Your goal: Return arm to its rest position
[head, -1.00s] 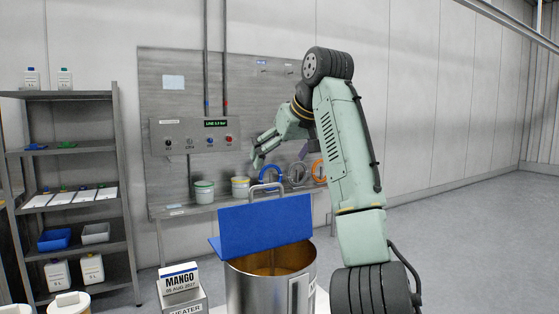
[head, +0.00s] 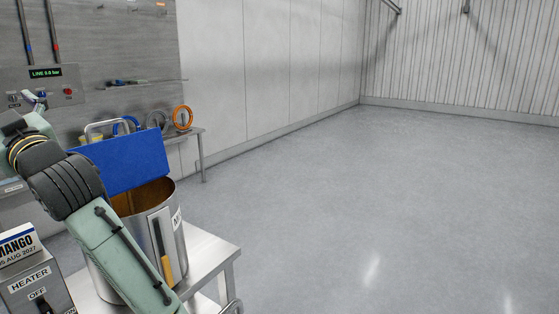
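My mint-green and black arm shows at the lower left of the head view. It rises from the bottom edge past a dark ribbed joint to the left edge. My gripper is not clearly seen; the far end of the arm is cut off or hidden at the left edge. The arm passes in front of the steel filler hopper (head: 178,236), whose blue lid (head: 125,160) stands tilted up.
A steel table (head: 215,250) carries the hopper and a heater box (head: 32,286) with a MANGO sign (head: 18,243). A wall panel (head: 35,84) and a bench with hose coils, one orange (head: 182,118), are behind. Open floor (head: 370,210) fills the right.

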